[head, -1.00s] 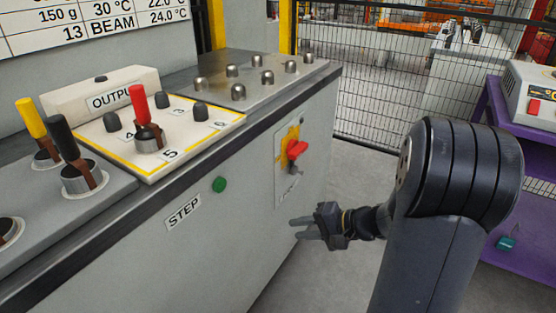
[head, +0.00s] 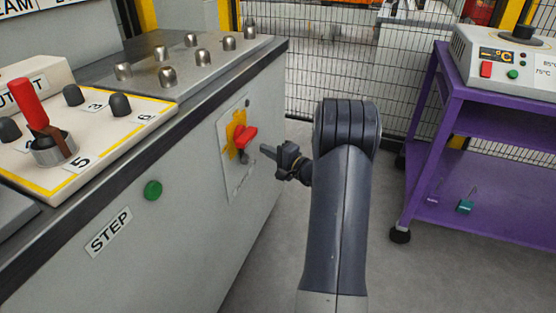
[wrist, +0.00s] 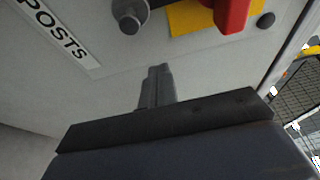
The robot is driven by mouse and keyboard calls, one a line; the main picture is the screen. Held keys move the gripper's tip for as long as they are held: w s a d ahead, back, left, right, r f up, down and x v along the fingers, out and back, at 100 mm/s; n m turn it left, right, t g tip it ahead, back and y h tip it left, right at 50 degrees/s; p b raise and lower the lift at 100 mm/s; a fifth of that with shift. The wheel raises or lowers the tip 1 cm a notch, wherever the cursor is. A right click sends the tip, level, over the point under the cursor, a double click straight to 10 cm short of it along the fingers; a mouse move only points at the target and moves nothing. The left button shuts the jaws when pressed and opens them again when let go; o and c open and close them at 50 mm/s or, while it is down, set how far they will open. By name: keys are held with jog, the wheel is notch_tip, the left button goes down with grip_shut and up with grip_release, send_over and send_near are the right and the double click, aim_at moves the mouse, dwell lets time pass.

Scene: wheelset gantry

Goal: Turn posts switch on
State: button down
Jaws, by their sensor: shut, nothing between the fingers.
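The panel plate (head: 222,142) on the cabinet's front carries a red rotary handle (head: 245,137) on a yellow backing and a small grey metal switch (head: 245,156) below it. In the wrist view the red handle (wrist: 232,14) is at the top right, cut off by the edge. The grey switch (wrist: 130,14) is at the top, close to the POSTS label (wrist: 58,32). My gripper (head: 266,150) is shut and empty, just right of the grey switch in the head view. In the wrist view its fingers (wrist: 157,75) point toward the panel, apart from the switch.
A green button (head: 153,190) and STEP label (head: 108,232) are on the same cabinet front. The cabinet top holds metal knobs and a red lever (head: 30,103). A purple cart (head: 440,130) stands right, with a mesh fence (head: 320,80) behind. Floor between cabinet and cart is clear.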

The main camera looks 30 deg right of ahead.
jog(key=shift+s+a+b, duration=0.1)
jog(key=shift+a+b, duration=0.6)
jog(key=shift+a, duration=1.35)
